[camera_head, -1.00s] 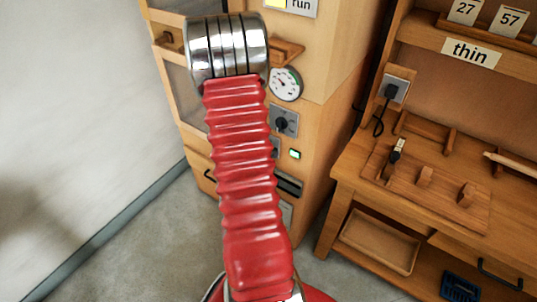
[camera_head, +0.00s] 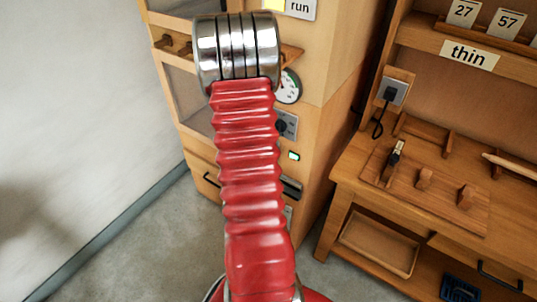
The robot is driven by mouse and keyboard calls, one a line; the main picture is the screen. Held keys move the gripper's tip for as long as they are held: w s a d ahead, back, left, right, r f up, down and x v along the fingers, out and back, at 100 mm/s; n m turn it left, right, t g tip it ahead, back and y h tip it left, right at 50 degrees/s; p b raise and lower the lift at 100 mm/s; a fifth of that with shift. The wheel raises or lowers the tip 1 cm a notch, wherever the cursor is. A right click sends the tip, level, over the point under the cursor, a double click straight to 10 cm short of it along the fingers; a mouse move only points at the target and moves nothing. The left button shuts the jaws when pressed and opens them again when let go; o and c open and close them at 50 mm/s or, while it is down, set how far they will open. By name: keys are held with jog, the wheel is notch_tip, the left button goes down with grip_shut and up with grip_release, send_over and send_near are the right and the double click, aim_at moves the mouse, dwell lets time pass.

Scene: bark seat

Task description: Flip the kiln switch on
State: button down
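The tall wooden cabinet (camera_head: 325,60), apparently the kiln, stands behind my arm. On its front is a grey plate with a dark knob (camera_head: 283,126), partly covered by my arm. I cannot tell whether this knob is the kiln switch. A small green lamp (camera_head: 294,156) glows below it. A round white gauge (camera_head: 290,87) sits above, its left part hidden. My gripper does not show.
A wooden bench (camera_head: 350,180) stands at the right, with a wooden board (camera_head: 445,205) and a tray (camera_head: 378,246) below. A socket with a black plug (camera_head: 393,92) is on its side. Grey floor (camera_head: 130,255) lies open at left.

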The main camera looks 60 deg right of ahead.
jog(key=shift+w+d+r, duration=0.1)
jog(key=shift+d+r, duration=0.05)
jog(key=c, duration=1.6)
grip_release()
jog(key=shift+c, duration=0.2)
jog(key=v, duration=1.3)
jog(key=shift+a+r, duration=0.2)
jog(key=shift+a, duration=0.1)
